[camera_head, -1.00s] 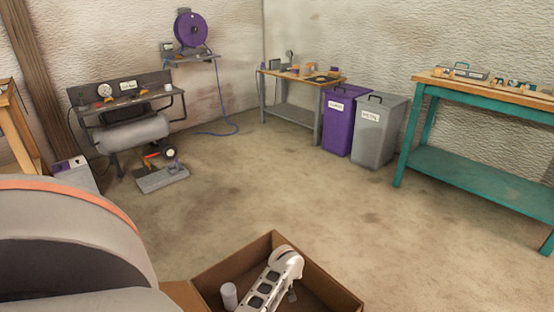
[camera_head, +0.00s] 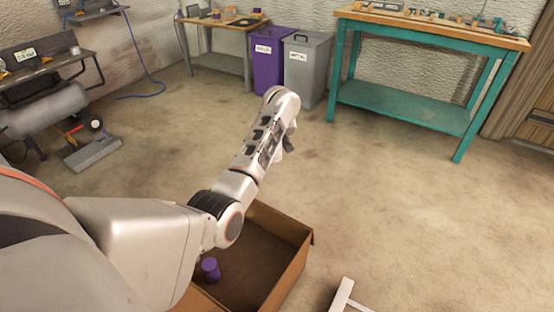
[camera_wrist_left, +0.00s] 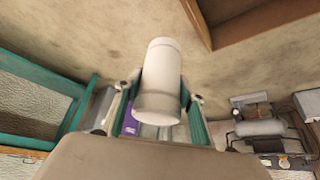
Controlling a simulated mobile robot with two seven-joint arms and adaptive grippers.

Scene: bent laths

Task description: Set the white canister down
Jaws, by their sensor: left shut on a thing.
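The white canister (camera_wrist_left: 162,72) is held between the two fingers of my left gripper (camera_wrist_left: 160,98) in the left wrist view. It stands out past the fingertips, with bare floor behind it. In the head view my left arm reaches over the cardboard box (camera_head: 290,283) and past its far edge. My left gripper (camera_head: 288,146) hangs at the arm's far end there, small and partly hidden by the wrist. I cannot clearly make out the canister in that view. My right gripper is not in view.
A purple canister (camera_head: 210,269) stands in the box. White bars (camera_head: 343,294) show at the bottom edge, right of the box. The teal bench (camera_head: 405,95), purple bin (camera_head: 268,60) and grey bin (camera_head: 307,68) stand farther back. The floor between is clear.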

